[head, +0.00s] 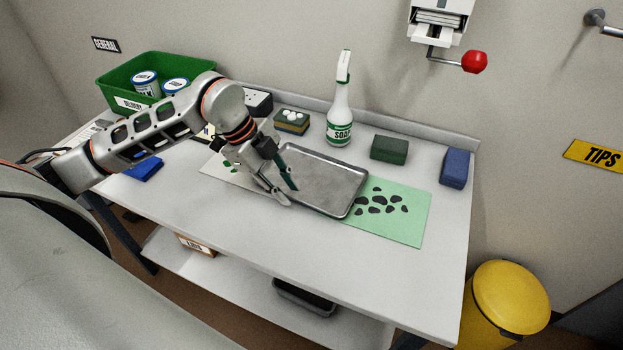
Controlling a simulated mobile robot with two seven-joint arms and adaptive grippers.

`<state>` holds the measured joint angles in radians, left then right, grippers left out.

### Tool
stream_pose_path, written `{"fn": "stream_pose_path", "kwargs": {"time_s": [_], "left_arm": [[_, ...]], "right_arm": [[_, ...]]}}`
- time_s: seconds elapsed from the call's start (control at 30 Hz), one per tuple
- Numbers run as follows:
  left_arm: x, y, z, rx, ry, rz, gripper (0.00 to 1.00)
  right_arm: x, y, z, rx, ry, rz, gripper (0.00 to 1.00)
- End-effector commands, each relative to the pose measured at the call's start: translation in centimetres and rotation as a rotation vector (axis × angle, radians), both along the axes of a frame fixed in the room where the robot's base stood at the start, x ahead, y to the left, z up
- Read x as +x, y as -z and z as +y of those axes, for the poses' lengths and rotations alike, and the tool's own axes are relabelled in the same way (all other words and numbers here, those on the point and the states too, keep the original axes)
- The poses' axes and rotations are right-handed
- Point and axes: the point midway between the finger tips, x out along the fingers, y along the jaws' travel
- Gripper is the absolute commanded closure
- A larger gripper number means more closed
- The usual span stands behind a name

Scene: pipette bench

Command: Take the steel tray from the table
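The steel tray (325,182) is a shallow grey rectangle lying on the white table (380,262), partly over a green mat (408,225) with dark spots. My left gripper (286,193) is at the tray's left edge, pointing down, with its fingers spread apart. One finger shows over the tray's left side and the other just outside its near left corner. I cannot tell whether either finger touches the tray. The gripper hides part of the tray's left rim. My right gripper does not show.
A soap spray bottle (339,113), a sponge with white balls (291,122), a green block (389,149) and a blue block (454,168) stand behind the tray. A green crate (125,78) is at the back left. The table's front right is clear. A yellow bin (512,297) stands right.

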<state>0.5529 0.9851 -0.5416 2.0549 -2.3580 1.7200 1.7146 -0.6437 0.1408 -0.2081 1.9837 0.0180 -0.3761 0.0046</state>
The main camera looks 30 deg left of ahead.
Motion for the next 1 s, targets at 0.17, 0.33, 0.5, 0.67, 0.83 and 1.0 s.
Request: {"fn": "stream_pose_path", "kwargs": {"time_s": [0.17,0.33,0.5,0.67,0.83,1.0], "left_arm": [[0.22,1.42,-0.60,0.000,0.000,0.001,0.79],[0.25,1.48,-0.61,0.001,0.000,0.000,0.79],[0.24,1.47,-0.60,0.000,0.000,0.000,1.00],[0.33,1.35,-0.61,0.000,0.001,-0.004,1.00],[0.32,1.35,-0.60,0.000,0.001,-0.003,1.00],[0.33,0.86,-0.59,0.000,0.001,-0.004,1.00]], "right_arm": [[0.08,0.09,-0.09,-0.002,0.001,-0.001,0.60],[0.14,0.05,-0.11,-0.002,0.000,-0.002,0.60],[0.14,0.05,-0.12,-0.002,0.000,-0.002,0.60],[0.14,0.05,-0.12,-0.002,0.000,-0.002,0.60],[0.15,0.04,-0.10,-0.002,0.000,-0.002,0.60],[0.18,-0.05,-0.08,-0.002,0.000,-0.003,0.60]]}}
